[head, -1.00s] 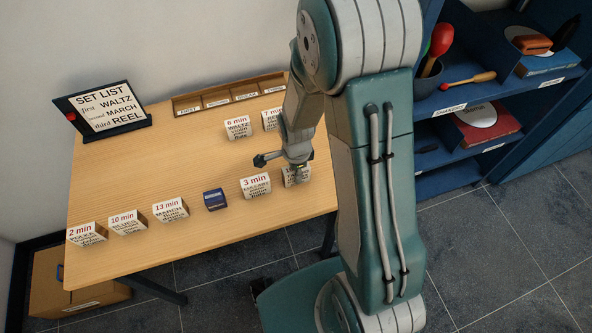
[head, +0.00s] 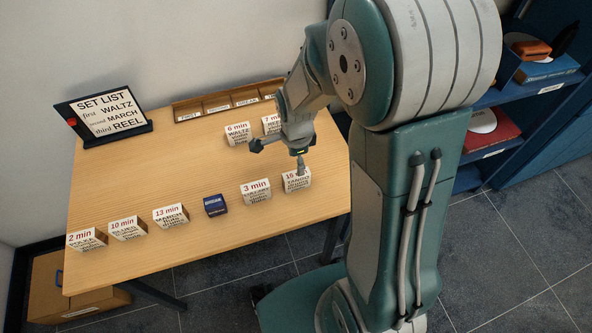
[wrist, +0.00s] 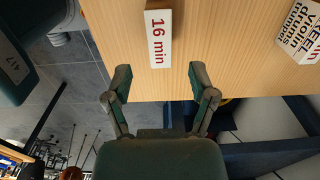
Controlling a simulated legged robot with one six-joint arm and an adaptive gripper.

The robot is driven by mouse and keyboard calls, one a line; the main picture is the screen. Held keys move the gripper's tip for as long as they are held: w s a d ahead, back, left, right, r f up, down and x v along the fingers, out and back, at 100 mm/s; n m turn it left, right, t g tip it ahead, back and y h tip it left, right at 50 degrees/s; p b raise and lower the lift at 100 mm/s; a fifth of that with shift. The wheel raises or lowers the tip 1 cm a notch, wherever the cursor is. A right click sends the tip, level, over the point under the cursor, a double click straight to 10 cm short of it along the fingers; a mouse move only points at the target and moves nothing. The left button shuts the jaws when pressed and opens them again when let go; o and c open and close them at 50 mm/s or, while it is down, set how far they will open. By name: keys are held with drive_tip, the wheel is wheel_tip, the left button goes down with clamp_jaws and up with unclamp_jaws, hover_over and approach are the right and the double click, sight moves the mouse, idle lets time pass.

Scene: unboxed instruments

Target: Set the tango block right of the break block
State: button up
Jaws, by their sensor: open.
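The tango block (head: 296,181) is white with red minutes print and stands upright at the right end of the front row on the table. In the wrist view, a white block face with red minutes print (wrist: 159,38) lies beyond the fingertips, between their lines. The break block (head: 215,205) is small and dark blue. It stands in the same row, left of the 3 min block (head: 256,191), which sits between it and the tango block. My gripper (head: 278,158) is open and empty, one finger just above the tango block. Both fingers show apart in the wrist view (wrist: 160,82).
Left of the break block stand the 13 min (head: 171,216), 10 min (head: 128,229) and 2 min (head: 87,240) blocks. Two blocks, one marked 6 min (head: 238,133), stand behind, near a wooden tray (head: 190,107). A set list sign (head: 104,113) stands back left. The table's middle is clear.

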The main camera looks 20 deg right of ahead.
wheel_tip(320, 180, up, 4)
wheel_tip(320, 180, up, 11)
drive_tip(key=n+t, duration=0.3)
drive_tip(key=n, duration=0.5)
hover_over(296, 174)
drive_tip(key=s, duration=0.5)
drive_tip(key=s+r+n+t, duration=0.2)
drive_tip(key=s+r+n, duration=0.4)
drive_tip(key=s+n, duration=0.3)
drive_tip(key=shift+r+n+t, duration=0.3)
drive_tip(key=shift+r+n, duration=0.1)
drive_tip(key=shift+n, duration=0.1)
